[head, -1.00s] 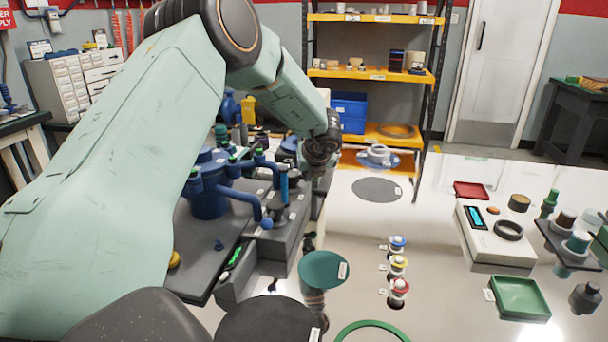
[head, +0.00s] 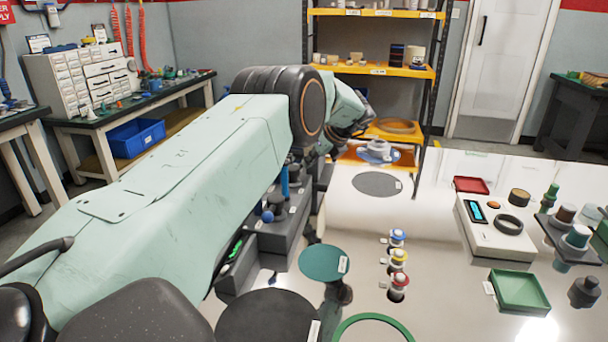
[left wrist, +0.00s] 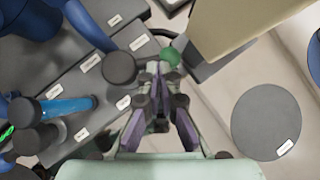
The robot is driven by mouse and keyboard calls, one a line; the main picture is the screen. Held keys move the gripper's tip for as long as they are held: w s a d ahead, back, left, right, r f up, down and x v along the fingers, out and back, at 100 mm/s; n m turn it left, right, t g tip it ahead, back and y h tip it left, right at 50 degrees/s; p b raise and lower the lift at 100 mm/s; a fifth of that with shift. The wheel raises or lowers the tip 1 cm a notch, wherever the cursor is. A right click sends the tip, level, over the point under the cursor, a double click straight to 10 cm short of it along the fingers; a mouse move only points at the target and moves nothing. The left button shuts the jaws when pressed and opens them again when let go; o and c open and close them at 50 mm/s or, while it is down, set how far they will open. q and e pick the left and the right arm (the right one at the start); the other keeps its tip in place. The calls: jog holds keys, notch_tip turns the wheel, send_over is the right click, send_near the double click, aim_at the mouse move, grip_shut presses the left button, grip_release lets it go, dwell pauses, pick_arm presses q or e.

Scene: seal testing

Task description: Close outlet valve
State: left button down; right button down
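In the left wrist view my left gripper (left wrist: 158,72) points at the edge of a grey test block (left wrist: 85,85) with several small white labels, too blurred to read. The fingers converge and their tips nearly meet. A green round knob (left wrist: 172,57) is just beyond the tips; contact cannot be told. A dark round knob (left wrist: 120,68) is left of the tips, and a blue cylinder (left wrist: 65,107) is further left. Which is the outlet valve cannot be told. In the head view my left arm hides most of the block (head: 282,236) and the gripper's tips.
A beige box-like part (left wrist: 225,22) is close to the gripper at upper right in the wrist view. A grey disc (left wrist: 265,122) lies on the white table. A teal disc (head: 323,263), small coloured valves (head: 398,258) and a green tray (head: 520,290) are right of the block.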

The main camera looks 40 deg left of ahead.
pick_arm(q)
jog(key=shift+w+a+f+b, duration=0.2)
jog(key=shift+w+a+b, duration=0.15)
jog(key=shift+a, duration=0.6)
jog(key=shift+r, duration=0.1)
jog(key=w+v, duration=0.1)
jog(key=v, duration=1.1)
jog(key=shift+s, duration=0.45)
notch_tip(320, 180, up, 22)
jog(key=p, duration=2.1)
jog(key=shift+p, duration=0.4)
